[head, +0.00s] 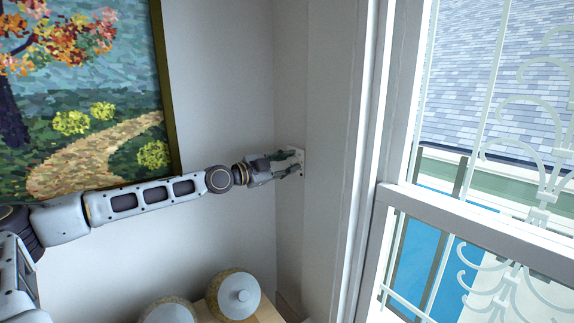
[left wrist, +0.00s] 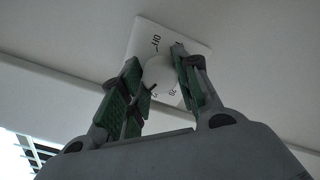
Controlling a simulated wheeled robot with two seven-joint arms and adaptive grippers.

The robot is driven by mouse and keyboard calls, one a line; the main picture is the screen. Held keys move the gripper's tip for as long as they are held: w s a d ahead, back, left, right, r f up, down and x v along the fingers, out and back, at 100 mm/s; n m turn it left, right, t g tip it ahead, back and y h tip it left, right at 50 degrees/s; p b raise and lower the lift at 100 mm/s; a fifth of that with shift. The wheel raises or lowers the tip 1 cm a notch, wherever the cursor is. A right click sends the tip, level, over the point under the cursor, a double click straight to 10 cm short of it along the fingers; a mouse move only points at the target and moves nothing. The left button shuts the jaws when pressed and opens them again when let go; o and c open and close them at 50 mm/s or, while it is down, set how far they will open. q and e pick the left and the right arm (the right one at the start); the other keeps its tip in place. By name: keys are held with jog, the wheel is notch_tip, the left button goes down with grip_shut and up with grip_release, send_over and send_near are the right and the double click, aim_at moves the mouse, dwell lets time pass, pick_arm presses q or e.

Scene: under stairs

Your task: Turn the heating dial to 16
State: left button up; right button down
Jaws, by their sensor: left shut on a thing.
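The heating dial (left wrist: 160,72) is a round white knob on a square white wall plate (left wrist: 149,27). Dark markings show around the knob, including what looks like "OFF" and "20"; which mark it points to cannot be made out. In the head view the plate (head: 301,156) is on the narrow wall left of the window. My left gripper (head: 293,163) reaches it from the left, and its green-padded fingers (left wrist: 161,80) are shut on the knob, one on either side. The fingers hide part of the markings. My right gripper is not in view.
A painting (head: 85,95) hangs on the wall behind my left arm. The window (head: 480,150) with white bars is on the right. Below, round lidded jars (head: 235,296) stand on a wooden surface (head: 268,312). The wall below my arm is clear.

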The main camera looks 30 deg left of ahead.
pick_arm(q)
jog(key=shift+f+n, duration=0.1)
jog(key=shift+n, duration=1.4)
jog(key=shift+n+b, duration=0.3)
jog(key=shift+n, duration=1.3)
jog(key=n, duration=1.1)
jog(key=shift+n, duration=0.3)
jog(key=n, duration=0.4)
jog(key=shift+p, duration=0.4)
jog(key=n, duration=0.5)
jog(key=shift+n, duration=1.6)
